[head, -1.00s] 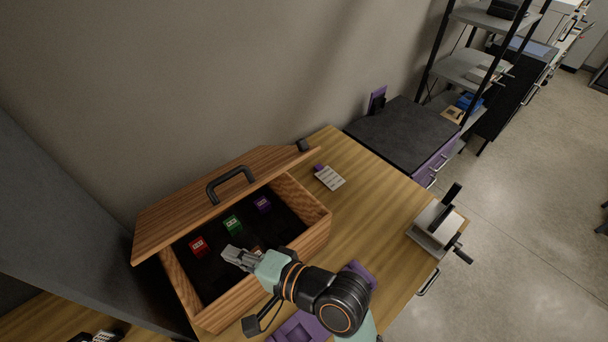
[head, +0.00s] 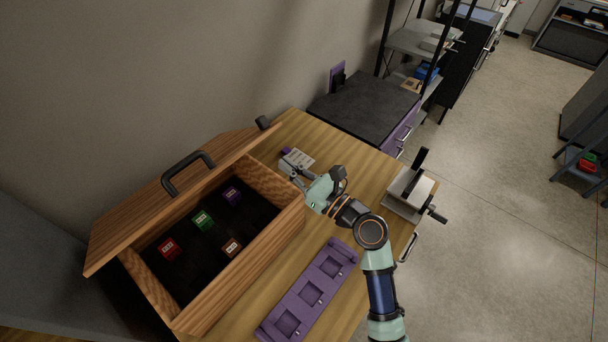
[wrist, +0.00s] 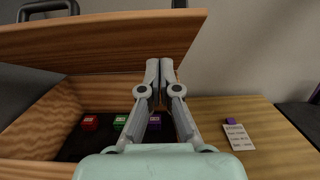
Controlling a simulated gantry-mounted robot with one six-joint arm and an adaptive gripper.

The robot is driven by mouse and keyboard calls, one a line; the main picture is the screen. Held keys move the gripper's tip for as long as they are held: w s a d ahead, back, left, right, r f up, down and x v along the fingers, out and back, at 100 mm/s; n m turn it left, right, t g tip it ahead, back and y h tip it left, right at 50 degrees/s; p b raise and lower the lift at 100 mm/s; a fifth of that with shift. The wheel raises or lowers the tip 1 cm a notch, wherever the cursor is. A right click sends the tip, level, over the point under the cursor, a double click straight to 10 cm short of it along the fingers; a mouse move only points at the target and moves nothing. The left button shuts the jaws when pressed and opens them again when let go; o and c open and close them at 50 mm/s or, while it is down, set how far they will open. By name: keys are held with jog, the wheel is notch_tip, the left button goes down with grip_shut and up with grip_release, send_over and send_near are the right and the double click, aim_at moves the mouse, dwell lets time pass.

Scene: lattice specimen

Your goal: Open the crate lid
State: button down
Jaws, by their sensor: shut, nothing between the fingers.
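The wooden crate (head: 262,243) stands on the table at left in the head view. Its lid (head: 140,208) is raised and leans back toward the wall, with a dark handle (head: 188,173) on its outer side. Inside the crate lie a red block (head: 168,248), a green block (head: 203,221), a purple block (head: 232,195) and a brown block (head: 231,248). My gripper (head: 290,165) is shut and empty, above the table by the crate's right end. In the wrist view the fingers (wrist: 160,66) are together, and the lid (wrist: 90,52) spans behind them, apparently untouched.
A purple tray (head: 310,290) with square recesses lies on the table in front of the crate. A white card (head: 299,158) lies beyond my gripper. A grey fixture with a black handle (head: 407,194) stands at the table's right edge. Bare table lies between them.

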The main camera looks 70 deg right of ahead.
aim_at(263, 139)
jog(key=shift+w+d+r+p, duration=0.2)
jog(key=shift+w+d+r, duration=0.1)
jog(key=shift+w+r, duration=0.4)
jog(key=shift+w+d+r+p, duration=0.25)
jog(key=shift+w+r, duration=0.3)
jog(key=shift+w, duration=0.2)
jog(key=shift+w+d+r+p, duration=0.15)
jog(key=shift+w+d+r, duration=0.15)
jog(key=shift+w+r, duration=0.4)
jog(key=shift+w, duration=0.1)
